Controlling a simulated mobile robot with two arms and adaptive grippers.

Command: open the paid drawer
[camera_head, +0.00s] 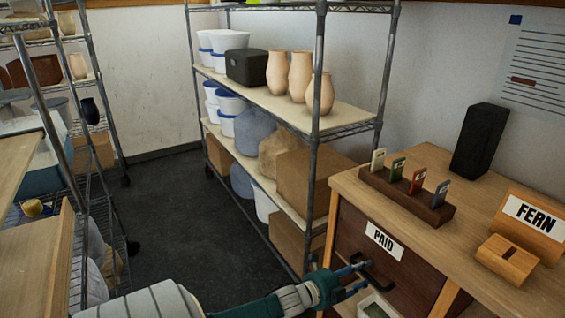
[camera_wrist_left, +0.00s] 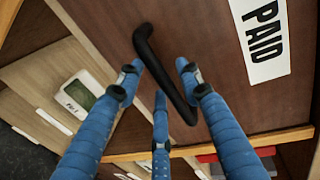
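The paid drawer (camera_head: 417,283) has a dark brown front in the wooden cabinet on the right, with a white PAID label (camera_head: 384,241). Its front looks flush with the cabinet. Its black bar handle shows in the left wrist view (camera_wrist_left: 168,80), running slantwise between my fingers. My left gripper (camera_head: 357,279) is at the handle, with its blue fingers pointing to the drawer front. In the left wrist view my left gripper (camera_wrist_left: 159,82) is open, with fingers on both sides of the handle; I cannot tell whether they touch it. My right gripper is not in view.
Below the drawer is a pale open compartment (camera_head: 352,305) with a whitish-green item (camera_head: 376,311). The cabinet top holds a rack of coloured tags (camera_head: 407,197), a FERN sign (camera_head: 532,216) and a black block (camera_head: 479,140). A wire shelf (camera_head: 318,130) stands behind; dark floor (camera_head: 180,220) is clear between shelves.

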